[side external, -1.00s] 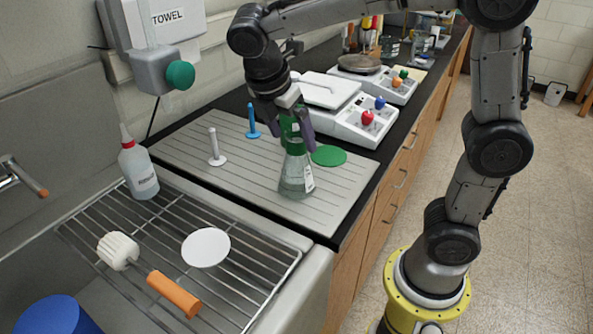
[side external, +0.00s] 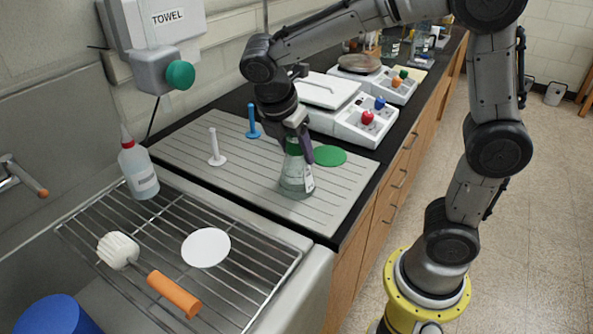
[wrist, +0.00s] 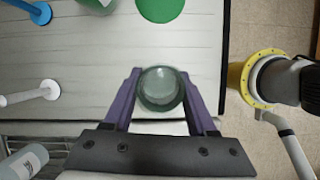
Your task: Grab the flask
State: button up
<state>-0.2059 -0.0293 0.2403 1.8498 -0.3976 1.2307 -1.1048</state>
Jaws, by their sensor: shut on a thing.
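The flask (side external: 296,181) is clear glass with a green band at its neck and a white label. It stands upright on the grey ribbed drainboard (side external: 240,187) in the side view. My gripper (side external: 298,150) is above it, pointing down, with its fingers around the neck. In the wrist view the round mouth of the flask (wrist: 159,86) sits between the two purple fingers of my gripper (wrist: 159,90). The gripper is shut on the flask's neck. The fingers hide part of the neck in the side view.
A green disc (side external: 329,155), a white peg (side external: 215,147) and a blue peg (side external: 252,122) are on the drainboard. A hot plate with coloured knobs (side external: 350,118) stands behind. A squeeze bottle (side external: 138,167) and a wire rack (side external: 243,286) are at left and front.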

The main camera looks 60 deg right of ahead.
grip_shut()
